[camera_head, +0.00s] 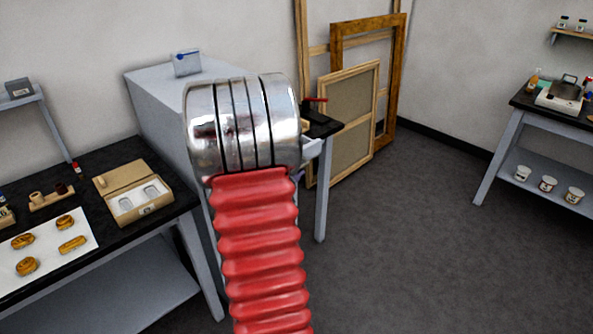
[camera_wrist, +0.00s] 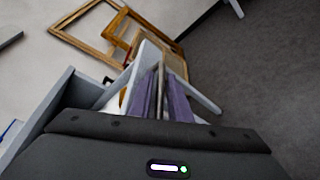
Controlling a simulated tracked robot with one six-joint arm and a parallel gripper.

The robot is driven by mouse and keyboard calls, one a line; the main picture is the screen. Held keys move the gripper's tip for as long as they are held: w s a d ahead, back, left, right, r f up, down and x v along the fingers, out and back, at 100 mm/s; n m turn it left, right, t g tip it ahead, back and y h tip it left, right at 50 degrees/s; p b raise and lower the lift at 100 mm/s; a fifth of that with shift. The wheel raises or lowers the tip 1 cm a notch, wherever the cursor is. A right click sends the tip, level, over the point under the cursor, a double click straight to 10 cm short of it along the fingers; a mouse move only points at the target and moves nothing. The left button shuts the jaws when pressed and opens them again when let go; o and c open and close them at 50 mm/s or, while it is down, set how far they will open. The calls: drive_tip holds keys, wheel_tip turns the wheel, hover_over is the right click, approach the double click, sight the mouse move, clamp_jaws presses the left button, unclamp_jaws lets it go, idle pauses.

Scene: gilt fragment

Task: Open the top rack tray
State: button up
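The grey rack cabinet (camera_head: 160,95) stands against the wall, partly hidden behind my arm in the head view. A pale grey tray-like edge (camera_head: 314,147) shows just right of my arm's metal wrist; I cannot tell how far it sticks out. In the wrist view the cabinet's grey edge (camera_wrist: 45,108) is at the left. My gripper (camera_wrist: 162,92) shows there as two purple fingers, close together, with a thin light strip between them. They are in front of pale grey surfaces. Whether they hold the strip is unclear. The head view hides the fingers behind my arm.
A black-topped table (camera_head: 95,185) at left holds an open tan box (camera_head: 133,190) and a white sheet (camera_head: 50,255) with several golden fragments. Wooden frames (camera_head: 350,110) lean on the back wall. Another bench (camera_head: 550,110) stands at right. The dark floor (camera_head: 420,220) between is clear.

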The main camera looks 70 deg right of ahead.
drive_tip(key=v, duration=1.2)
drive_tip(key=shift+a, duration=0.45)
drive_tip(key=s+a+f+m+g+y, duration=0.2)
drive_tip(key=s+a+f+m+y, duration=0.15)
drive_tip(key=a, duration=0.25)
drive_tip(key=s+a+f+m+g+y, duration=0.1)
drive_tip(key=s+a+f+m+y, duration=0.1)
drive_tip(key=s+a+y, duration=0.3)
drive_tip(key=w+a+r+m+t+y, duration=0.1)
drive_tip(key=w+a+t, duration=0.15)
drive_tip(key=a, duration=0.45)
drive_tip(key=w+a+r+t+y, duration=0.1)
drive_tip(key=w+a+r+y, duration=0.1)
drive_tip(key=w+a, duration=0.35)
drive_tip(key=w+a+r+m+t+y, duration=0.1)
drive_tip(key=w+a+t, duration=0.1)
drive_tip(key=a, duration=0.6)
drive_tip(key=a+r+n+t+y, duration=0.1)
drive_tip(key=a+r+t, duration=0.1)
drive_tip(key=a+r, duration=0.2)
drive_tip(key=w+a+r+t+y, duration=0.1)
drive_tip(key=a+r+t+y, duration=0.1)
drive_tip(key=a, duration=0.7)
drive_tip(key=shift+w+r+n, duration=0.35)
drive_tip(key=shift+r, duration=0.55)
